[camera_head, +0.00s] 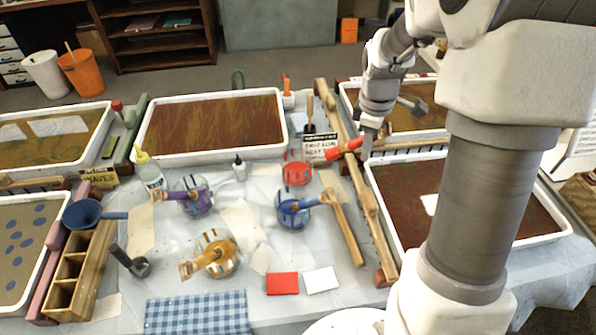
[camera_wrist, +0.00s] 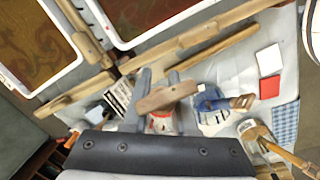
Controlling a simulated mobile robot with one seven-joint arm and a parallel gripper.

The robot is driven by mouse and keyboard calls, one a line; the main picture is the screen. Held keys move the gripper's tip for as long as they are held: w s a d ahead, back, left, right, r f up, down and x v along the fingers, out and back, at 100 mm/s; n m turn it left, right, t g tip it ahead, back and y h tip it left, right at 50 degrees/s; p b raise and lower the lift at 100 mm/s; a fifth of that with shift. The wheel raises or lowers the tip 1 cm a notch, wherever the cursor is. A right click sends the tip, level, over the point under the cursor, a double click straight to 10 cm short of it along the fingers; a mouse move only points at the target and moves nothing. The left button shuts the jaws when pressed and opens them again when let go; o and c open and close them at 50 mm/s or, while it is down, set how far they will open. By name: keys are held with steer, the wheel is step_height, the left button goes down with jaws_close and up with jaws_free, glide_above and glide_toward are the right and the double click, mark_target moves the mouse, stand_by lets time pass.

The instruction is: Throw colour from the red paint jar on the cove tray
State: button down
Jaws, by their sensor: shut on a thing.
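The red paint jar (camera_head: 298,174) stands upright on the covered table. It shows partly in the wrist view (camera_wrist: 161,124), behind the fingers. My gripper (camera_head: 365,144) is shut on a brush with a red part (camera_head: 343,149), to the right of the jar and above it in the picture. In the wrist view my gripper (camera_wrist: 160,97) has the brush's wooden part (camera_wrist: 166,96) across its fingers. I cannot tell whether the brush tip touches the jar. A small sign (camera_head: 318,146) stands behind; its text is too small to read, so I cannot tell which tray is the cove tray.
A brown tray (camera_head: 212,96) lies at the back middle, and a dark red tray (camera_head: 375,190) at the right, partly behind my arm. A wooden rail (camera_head: 372,215) runs beside it. The blue jar (camera_head: 293,214), purple jar (camera_head: 196,200) and yellow jar (camera_head: 220,255) stand nearby.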

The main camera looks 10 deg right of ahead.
stand_by(0.3)
steer(key=w+a+r+m+g+h+p, duration=0.25)
steer(key=a+r+p, duration=0.25)
steer(key=a+p, duration=0.65)
steer(key=w+f+b, duration=0.4)
steer(key=f+b, duration=0.1)
steer(key=f, duration=0.8)
steer(key=shift+a+n+h, duration=0.15)
steer(key=shift+n+h, duration=0.3)
steer(key=shift+g, duration=0.25)
stand_by(0.6)
step_height(320, 180, up, 9)
steer(key=s+d+p, duration=0.1)
steer(key=s+p, duration=0.1)
steer(key=p, duration=0.3)
steer(key=shift+s+d, duration=0.35)
steer(key=shift+s, duration=0.05)
stand_by(0.4)
steer(key=shift+f, duration=0.15)
stand_by(0.4)
